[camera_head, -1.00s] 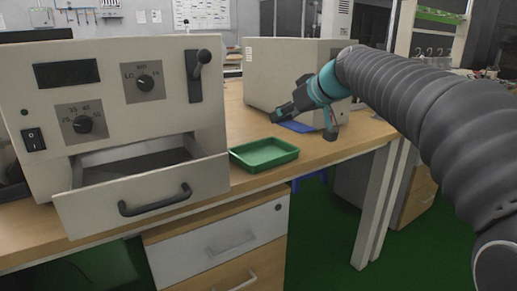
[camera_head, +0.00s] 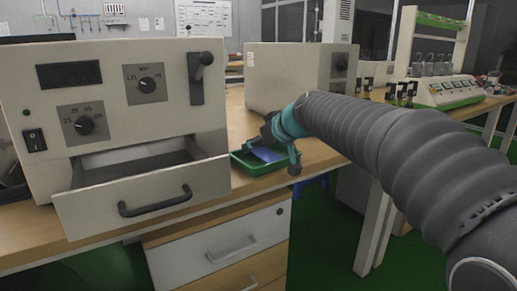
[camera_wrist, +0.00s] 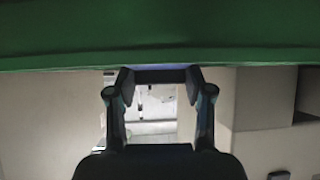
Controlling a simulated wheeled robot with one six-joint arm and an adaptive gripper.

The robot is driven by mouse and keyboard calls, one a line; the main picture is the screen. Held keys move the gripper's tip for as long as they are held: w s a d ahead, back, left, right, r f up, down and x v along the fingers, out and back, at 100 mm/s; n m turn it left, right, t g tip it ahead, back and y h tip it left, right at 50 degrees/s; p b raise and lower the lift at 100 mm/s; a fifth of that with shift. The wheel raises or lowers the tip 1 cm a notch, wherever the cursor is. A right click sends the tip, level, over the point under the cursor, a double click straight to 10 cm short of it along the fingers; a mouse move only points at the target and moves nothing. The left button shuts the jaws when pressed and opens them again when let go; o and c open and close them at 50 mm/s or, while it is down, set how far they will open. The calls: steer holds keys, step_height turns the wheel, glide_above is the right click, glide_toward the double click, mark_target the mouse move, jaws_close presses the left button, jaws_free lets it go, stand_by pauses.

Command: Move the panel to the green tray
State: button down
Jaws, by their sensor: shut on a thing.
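The panel is a flat blue piece (camera_head: 267,154), partly hidden by my gripper in the head view. My gripper (camera_head: 266,138) is shut on it and holds it over the green tray (camera_head: 262,172). The panel looks tilted, within the tray's outline; I cannot tell whether it touches the tray floor. In the wrist view my gripper's two fingertips (camera_wrist: 160,76) have a thin bluish strip of the panel (camera_wrist: 160,67) between them. The green tray (camera_wrist: 160,35) fills the top of that view.
A beige instrument (camera_head: 125,110) with an open drawer (camera_head: 145,195) stands just left of the tray. Another beige box (camera_head: 290,75) stands behind my gripper. The wooden table (camera_head: 318,158) is clear right of the tray, up to its front edge.

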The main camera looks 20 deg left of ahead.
steer(key=shift+c, duration=2.3)
jaws_free()
steer(key=shift+f, duration=0.8)
steer(key=shift+r, duration=0.15)
steer(key=shift+r, duration=0.15)
steer(key=shift+s+d+r, duration=0.1)
steer(key=shift+d+r, duration=0.1)
steer(key=v, duration=1.1)
steer(key=shift+r, duration=0.25)
steer(key=shift+d, duration=0.15)
steer(key=s+d+f+m+h, duration=0.4)
steer(key=s+d+f+m, duration=0.1)
steer(key=s+d+f, duration=0.6)
steer(key=s+d+f+m+g+h, duration=0.1)
steer(key=s+d+f+m+h, duration=0.4)
steer(key=s+d+f, duration=0.7)
steer(key=s+d, duration=0.3)
steer(key=d, duration=0.3)
steer(key=shift+d+f+m, duration=0.25)
steer(key=shift+m, duration=0.15)
